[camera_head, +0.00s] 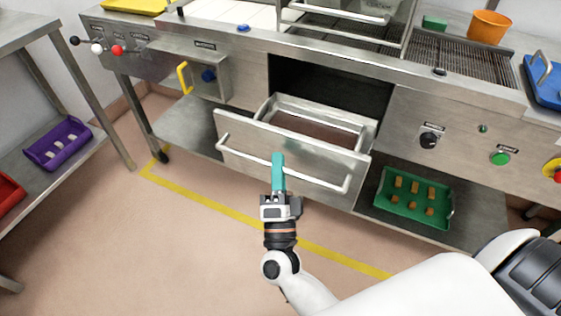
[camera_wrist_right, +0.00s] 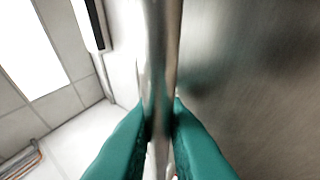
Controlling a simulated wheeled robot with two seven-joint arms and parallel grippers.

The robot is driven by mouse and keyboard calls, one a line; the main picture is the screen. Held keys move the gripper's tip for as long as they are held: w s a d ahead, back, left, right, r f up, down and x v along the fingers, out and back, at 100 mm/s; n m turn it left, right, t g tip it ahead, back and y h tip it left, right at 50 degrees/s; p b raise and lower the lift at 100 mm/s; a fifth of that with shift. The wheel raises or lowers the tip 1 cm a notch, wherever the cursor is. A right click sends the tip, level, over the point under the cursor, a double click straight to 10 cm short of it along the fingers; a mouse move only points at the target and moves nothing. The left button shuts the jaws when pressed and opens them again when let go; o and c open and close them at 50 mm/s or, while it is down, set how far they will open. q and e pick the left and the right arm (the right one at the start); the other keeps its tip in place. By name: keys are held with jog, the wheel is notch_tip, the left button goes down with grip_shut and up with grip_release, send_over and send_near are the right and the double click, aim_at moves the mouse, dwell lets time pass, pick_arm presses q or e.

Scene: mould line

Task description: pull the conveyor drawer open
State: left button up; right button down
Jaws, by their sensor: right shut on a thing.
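The conveyor drawer (camera_head: 290,150) is a steel drawer in the middle of the machine, pulled part of the way out. Its inside (camera_head: 318,127) shows a brown floor and looks empty. A long bar handle (camera_head: 320,187) runs across its front. My right gripper (camera_head: 278,163), with teal fingers, is at the middle of the handle. In the right wrist view the handle bar (camera_wrist_right: 160,60) passes between the teal fingertips (camera_wrist_right: 160,125), which are shut on it. My left gripper is not in view.
A green tray with brown pieces (camera_head: 413,198) lies on the lower shelf to the right. A yellow handle (camera_head: 184,78) sticks out left of the drawer. A rack (camera_head: 50,150) with a purple tray (camera_head: 58,145) stands at left. The floor before the drawer is clear, with a yellow line (camera_head: 215,203).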

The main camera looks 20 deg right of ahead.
jog(key=shift+f, duration=0.1)
jog(key=c, duration=1.7)
grip_release()
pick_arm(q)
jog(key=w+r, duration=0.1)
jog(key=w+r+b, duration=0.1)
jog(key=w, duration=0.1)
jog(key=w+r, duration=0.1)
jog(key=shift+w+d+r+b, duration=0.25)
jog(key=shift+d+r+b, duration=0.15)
pick_arm(e)
jog(key=v, duration=1.2)
